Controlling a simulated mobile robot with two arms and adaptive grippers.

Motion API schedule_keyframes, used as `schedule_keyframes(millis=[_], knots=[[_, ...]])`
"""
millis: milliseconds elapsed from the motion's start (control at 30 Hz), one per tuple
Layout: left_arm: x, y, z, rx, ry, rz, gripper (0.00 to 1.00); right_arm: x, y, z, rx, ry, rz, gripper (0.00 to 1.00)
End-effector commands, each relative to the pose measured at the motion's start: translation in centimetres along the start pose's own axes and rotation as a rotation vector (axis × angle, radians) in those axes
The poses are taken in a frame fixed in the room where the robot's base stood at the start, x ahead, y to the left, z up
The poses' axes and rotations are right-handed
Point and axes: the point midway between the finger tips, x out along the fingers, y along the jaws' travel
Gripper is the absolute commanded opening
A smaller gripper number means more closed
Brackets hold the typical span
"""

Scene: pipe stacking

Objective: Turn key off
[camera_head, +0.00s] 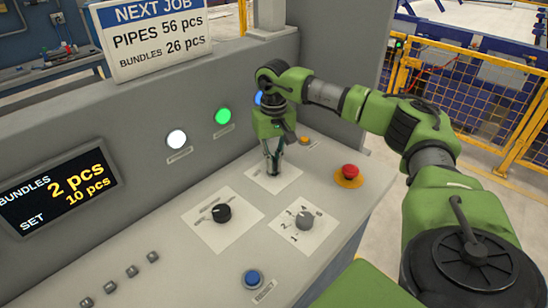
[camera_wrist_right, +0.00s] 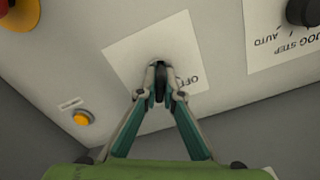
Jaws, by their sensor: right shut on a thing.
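My right gripper (camera_head: 273,162) reaches down over the control panel at the white label plate (camera_head: 262,182) behind the two knobs. In the right wrist view my right gripper (camera_wrist_right: 160,98) has its two teal fingers closed together on a small dark key (camera_wrist_right: 159,82) at the middle of the white plate (camera_wrist_right: 128,62). The letters "OFF" show partly to the right of the fingers. The key is mostly hidden by the fingertips, and its exact angle cannot be told. My left gripper does not show.
A black knob (camera_head: 222,213) and a grey knob (camera_head: 304,220) sit in front of the gripper. A red emergency button (camera_head: 350,171) is to its right, with a small orange button (camera_head: 304,141) behind. A blue button (camera_head: 252,278) is near the front edge. The upright panel (camera_head: 120,140) stands close behind.

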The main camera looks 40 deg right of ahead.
Motion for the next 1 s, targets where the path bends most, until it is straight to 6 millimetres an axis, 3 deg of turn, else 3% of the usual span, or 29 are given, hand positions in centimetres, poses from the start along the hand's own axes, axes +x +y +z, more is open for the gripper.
schedule_keyframes(millis=[233,500,767,800,867,1000], knots=[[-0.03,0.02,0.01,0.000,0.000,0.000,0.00,0.02,-0.02,0.03,-0.013,-0.001,0.000,0.00],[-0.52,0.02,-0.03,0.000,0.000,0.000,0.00,0.01,-0.01,0.04,-0.266,-0.001,0.001,0.00],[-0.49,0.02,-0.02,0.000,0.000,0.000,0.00,0.05,-0.02,0.02,-0.301,-0.001,0.000,0.00],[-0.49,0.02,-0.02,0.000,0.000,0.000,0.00,0.05,-0.01,0.02,-0.301,-0.001,0.000,0.12],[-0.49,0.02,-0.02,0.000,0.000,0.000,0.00,0.05,-0.01,0.02,-0.300,-0.001,0.000,0.28],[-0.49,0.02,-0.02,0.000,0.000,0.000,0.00,0.04,-0.01,0.02,-0.299,-0.001,0.000,0.31]])
